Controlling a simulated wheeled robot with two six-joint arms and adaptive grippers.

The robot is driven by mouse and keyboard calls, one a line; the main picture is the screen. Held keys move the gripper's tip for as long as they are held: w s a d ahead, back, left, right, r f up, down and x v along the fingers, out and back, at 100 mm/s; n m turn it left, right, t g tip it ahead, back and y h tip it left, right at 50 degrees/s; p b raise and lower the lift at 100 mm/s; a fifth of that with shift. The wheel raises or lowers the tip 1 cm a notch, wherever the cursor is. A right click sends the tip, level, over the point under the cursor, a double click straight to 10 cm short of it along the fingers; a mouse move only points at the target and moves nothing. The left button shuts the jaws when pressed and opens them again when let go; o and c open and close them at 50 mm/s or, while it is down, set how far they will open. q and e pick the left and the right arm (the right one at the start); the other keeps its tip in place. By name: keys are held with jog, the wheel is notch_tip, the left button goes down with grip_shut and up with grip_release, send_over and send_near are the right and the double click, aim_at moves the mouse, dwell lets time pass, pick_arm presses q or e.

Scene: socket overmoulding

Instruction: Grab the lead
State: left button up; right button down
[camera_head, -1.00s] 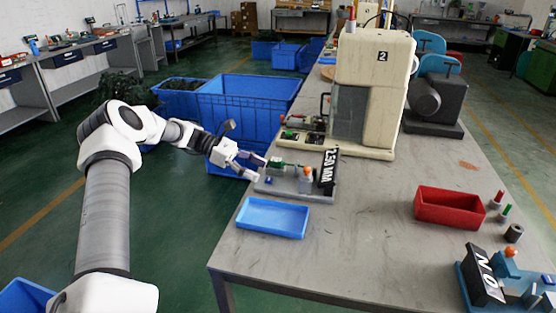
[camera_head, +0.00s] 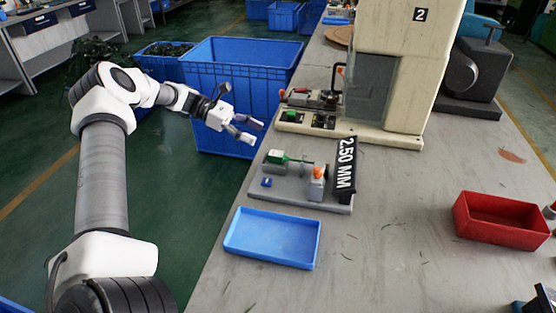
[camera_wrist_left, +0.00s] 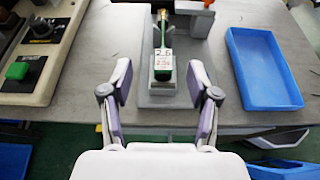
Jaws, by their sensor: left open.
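The lead has a green plug with a white label, seen in the head view (camera_head: 277,156) and the left wrist view (camera_wrist_left: 163,58). It lies on a grey fixture plate (camera_head: 330,205), its thin green part running right toward an orange-topped clamp (camera_head: 317,178). My left gripper (camera_head: 252,130) is open and empty, above and left of the plug, by the table's left edge. In the left wrist view its fingers (camera_wrist_left: 160,80) stand apart on either side of the plug's line, with the plug ahead of them. My right gripper is not in view.
A sign reading 2.50 MM (camera_head: 346,165) stands on the plate's right. A blue tray (camera_head: 272,262) lies in front, and a red bin (camera_head: 502,240) to the right. A cream machine (camera_head: 398,80) rises behind. A big blue crate (camera_head: 215,75) stands beyond the gripper.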

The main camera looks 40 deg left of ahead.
aim_at(270, 152)
pick_arm(q)
notch_tip(270, 152, down, 4)
jog(key=b, duration=0.3)
jog(key=shift+f, duration=0.15)
jog(key=shift+w+d+f, duration=0.2)
jog(key=shift+w+d, duration=0.05)
jog(key=x, duration=0.7)
jog(key=shift+s+d+r, duration=0.25)
jog(key=shift+s+d, duration=0.1)
grip_shut()
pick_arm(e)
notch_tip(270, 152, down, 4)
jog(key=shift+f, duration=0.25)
